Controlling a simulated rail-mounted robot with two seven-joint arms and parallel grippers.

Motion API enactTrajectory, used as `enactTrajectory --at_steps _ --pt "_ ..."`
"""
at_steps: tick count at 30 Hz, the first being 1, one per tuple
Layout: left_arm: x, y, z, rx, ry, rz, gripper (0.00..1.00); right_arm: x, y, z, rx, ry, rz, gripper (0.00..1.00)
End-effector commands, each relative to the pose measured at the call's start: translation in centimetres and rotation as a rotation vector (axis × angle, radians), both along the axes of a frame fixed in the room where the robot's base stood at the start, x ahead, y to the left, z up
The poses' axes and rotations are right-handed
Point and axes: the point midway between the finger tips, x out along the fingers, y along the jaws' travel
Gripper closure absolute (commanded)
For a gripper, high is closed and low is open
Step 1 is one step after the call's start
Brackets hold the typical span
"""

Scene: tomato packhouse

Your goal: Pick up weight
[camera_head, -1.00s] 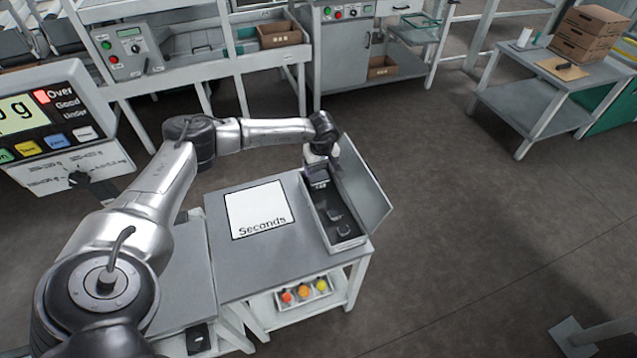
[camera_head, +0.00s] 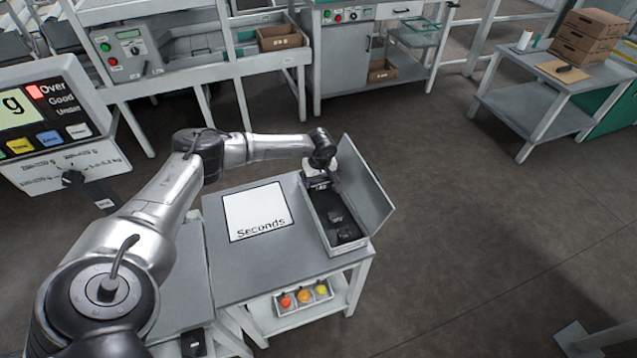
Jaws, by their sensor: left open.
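An open box (camera_head: 352,247) with its lid (camera_head: 364,188) standing up on the right side sits at the right edge of a small grey table. Dark weights (camera_head: 347,232) lie in the near part of its dark inside. My left gripper (camera_head: 322,186) is over the far end of the box, pointing down; it is open. The arm's wrist and the gripper body hide that end, so I cannot tell whether a weight is between the fingers. My right gripper is not in view.
A white "Seconds" mat (camera_head: 257,208) lies on the grey table (camera_head: 226,268) left of the box. A tray of colored tomatoes (camera_head: 304,297) is on the shelf below. A scale display (camera_head: 40,115) stands at the left. The floor right of the table is clear.

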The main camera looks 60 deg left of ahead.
Motion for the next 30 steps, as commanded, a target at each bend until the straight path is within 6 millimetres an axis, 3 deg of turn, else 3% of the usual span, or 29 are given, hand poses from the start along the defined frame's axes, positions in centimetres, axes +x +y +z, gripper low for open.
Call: enactTrajectory --at_steps 2,21,30 --pt "0.00 0.01 0.03 0.000 0.000 0.000 0.29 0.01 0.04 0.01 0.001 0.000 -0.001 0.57" --pt "-0.01 0.00 0.07 0.000 0.000 0.000 0.90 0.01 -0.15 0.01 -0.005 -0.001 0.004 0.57" --pt "0.10 0.06 0.66 0.000 -0.004 0.002 0.91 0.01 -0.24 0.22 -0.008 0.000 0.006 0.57"
